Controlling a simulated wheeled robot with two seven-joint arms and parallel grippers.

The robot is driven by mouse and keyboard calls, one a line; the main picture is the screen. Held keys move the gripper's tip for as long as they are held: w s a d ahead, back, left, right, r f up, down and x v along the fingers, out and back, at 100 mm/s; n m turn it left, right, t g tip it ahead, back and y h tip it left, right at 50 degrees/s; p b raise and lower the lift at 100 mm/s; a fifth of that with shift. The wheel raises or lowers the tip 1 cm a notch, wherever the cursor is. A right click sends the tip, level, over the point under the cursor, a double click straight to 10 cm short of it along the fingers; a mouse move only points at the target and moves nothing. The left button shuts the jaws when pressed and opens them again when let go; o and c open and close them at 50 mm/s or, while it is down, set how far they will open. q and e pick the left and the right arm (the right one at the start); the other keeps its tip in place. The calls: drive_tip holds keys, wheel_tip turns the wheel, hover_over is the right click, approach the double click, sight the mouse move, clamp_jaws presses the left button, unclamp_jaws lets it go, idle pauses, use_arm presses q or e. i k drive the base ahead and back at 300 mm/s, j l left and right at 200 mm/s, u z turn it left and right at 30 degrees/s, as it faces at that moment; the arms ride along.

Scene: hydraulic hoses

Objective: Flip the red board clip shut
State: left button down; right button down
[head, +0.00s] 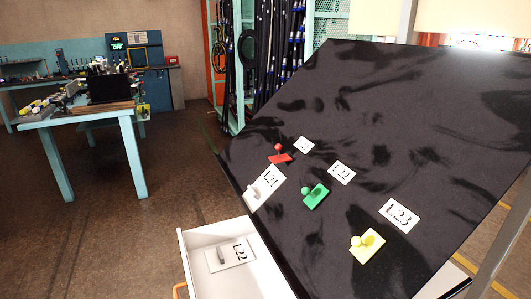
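The red board clip (281,158) is on the upper left part of a tilted black board (420,110). It shows as a small flat red base with a round red knob standing up from it. Its hinge is too small to make out. A small white label lies just right of it, its text too small to read. A white tag marked L21 (266,180) with a grey-white piece on it lies just below the red clip. Neither of my grippers is in view.
A green clip (316,194) and a yellow clip (367,248) sit lower on the board, beside labels L22 (341,173) and L23 (399,215). An open white drawer (205,277) below the board holds a tag marked L22 (230,254). A teal workbench (85,118) stands at left.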

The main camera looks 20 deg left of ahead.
sight(280, 158)
drive_tip(key=k+j+u, duration=0.15)
drive_tip(key=j+u, duration=0.25)
drive_tip(key=j, duration=0.45)
drive_tip(key=j+u, duration=0.4)
drive_tip(key=j, duration=0.5)
